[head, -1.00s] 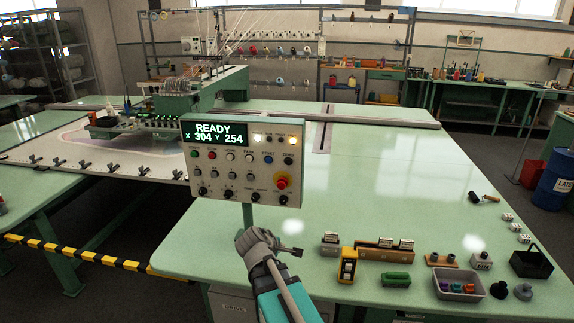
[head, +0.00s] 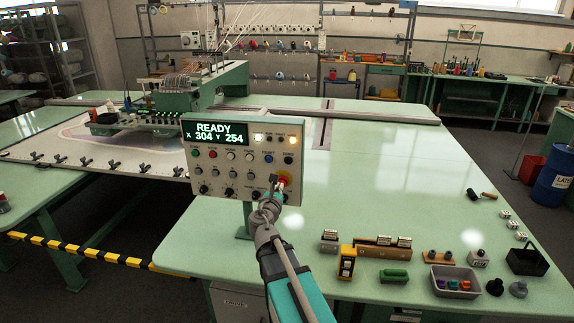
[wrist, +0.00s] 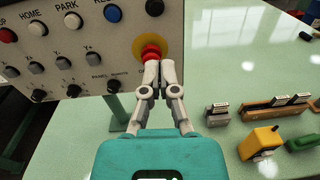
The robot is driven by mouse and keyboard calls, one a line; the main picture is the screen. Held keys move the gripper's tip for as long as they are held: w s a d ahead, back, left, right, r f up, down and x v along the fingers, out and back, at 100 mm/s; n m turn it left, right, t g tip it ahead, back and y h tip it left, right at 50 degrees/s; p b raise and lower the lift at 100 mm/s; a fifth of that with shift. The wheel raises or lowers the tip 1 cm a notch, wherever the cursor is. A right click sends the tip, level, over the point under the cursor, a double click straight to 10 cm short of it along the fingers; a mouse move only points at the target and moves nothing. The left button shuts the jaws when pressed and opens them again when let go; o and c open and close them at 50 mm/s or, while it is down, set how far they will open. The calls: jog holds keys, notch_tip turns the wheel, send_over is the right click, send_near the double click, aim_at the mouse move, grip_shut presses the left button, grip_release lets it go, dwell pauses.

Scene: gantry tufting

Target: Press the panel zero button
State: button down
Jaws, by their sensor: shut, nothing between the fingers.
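The white control panel (head: 222,170) stands on a post at the table edge; its screen (head: 216,133) reads READY, X 304 Y 254. It carries several buttons and knobs, including a blue button (head: 268,158) and a black button (head: 288,160). No label reading "zero" is legible. My gripper (wrist: 160,64) is shut and empty. Its fingertips are at the red mushroom button (wrist: 151,49) on its yellow ring, at the panel's lower right, partly covering it. I cannot tell whether they touch. The blue (wrist: 112,13) and black (wrist: 154,7) buttons lie above it in the wrist view.
Right of the panel, the green table (head: 390,180) is mostly clear. A yellow block (head: 347,262), a green block (head: 394,276), a grey tray (head: 455,284) and a black basket (head: 527,260) stand near its front. The tufting machine (head: 190,95) is behind the panel.

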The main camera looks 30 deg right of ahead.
aim_at(288, 162)
jog(key=shift+w+r+n, duration=0.15)
jog(key=shift+r+n, duration=0.05)
jog(key=shift+n, duration=0.3)
jog(key=shift+w, duration=0.1)
jog(key=x, duration=1.3)
jog(key=shift+w+d, duration=0.15)
jog(key=shift+w, duration=0.25)
